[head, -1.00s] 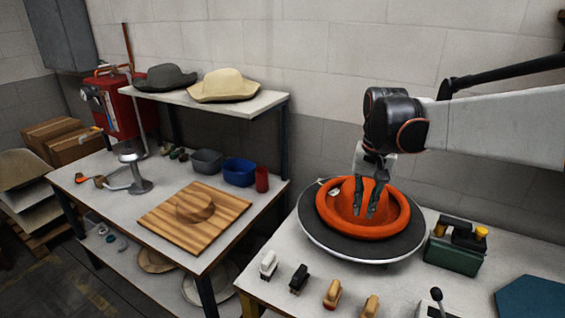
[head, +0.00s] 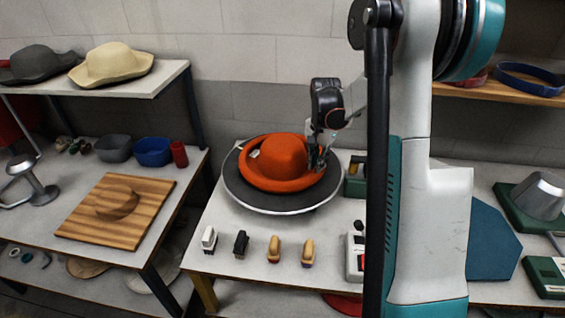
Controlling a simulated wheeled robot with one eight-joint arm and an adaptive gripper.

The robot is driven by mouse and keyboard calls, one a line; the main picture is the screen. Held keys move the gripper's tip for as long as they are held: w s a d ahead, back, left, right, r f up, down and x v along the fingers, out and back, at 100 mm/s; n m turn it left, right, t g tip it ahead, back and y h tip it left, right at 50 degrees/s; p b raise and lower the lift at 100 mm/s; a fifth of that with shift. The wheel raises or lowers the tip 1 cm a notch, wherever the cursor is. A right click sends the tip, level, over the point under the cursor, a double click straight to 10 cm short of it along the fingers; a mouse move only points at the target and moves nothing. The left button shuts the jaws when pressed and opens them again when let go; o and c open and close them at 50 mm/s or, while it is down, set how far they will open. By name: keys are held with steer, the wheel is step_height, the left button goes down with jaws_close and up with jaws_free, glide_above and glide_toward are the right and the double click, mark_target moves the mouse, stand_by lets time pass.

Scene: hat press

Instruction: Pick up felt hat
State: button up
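The orange felt hat (head: 278,158) sits crown up on a round dark grey disc with a pale rim (head: 284,206). A small pale tag shows on its left brim. My gripper (head: 319,160) points down at the right side of the hat, with its fingers beside the crown and over the right brim. The fingers look close together and seem to touch or nearly touch the felt. I cannot tell whether the brim is between them. Part of the right brim is hidden behind the fingers.
Several small brushes (head: 273,249) stand along the bench's front edge. A green box (head: 355,186) is right of the disc. My arm blocks the view there. The left table holds a wooden board (head: 75,224); two hats sit on the shelf (head: 150,84) above.

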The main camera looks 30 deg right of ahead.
mark_target(316, 176)
steer(key=shift+s+a+f+b, duration=0.1)
steer(key=shift+f+b, duration=0.6)
steer(key=shift+f, duration=2.65)
steer(key=shift+c, duration=0.6)
jaws_close()
steer(key=shift+r, duration=0.2)
step_height(316, 176, up, 20)
steer(key=p, duration=0.3)
steer(key=shift+f+p, duration=0.15)
steer(key=shift+p, duration=0.2)
